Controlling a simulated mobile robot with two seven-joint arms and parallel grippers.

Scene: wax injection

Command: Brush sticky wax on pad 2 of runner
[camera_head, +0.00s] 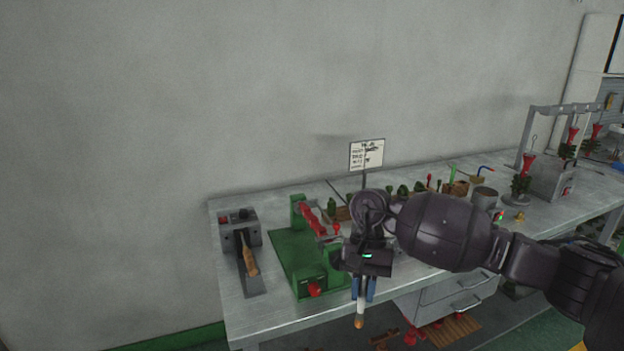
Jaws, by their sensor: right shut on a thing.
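My right gripper (363,290) is shut on a thin white tool with an orange-brown end (359,318), likely the brush. It points downward in front of the bench's front edge. A red bar (311,219), likely the runner, sits in a green fixture (290,250) on the bench, left of the gripper. Its separate pads are too small to tell apart, and my wrist stands close to the fixture's right side. Sticky wax cannot be made out. My left gripper is out of view.
A grey box with a wooden-handled tool (250,258) stands at the bench's left end. A small sign (367,155), green pieces and a grey pot (484,198) stand behind my arm. A rack (558,109) with red-and-green trees is at right. Drawers (440,298) are below the bench (238,308).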

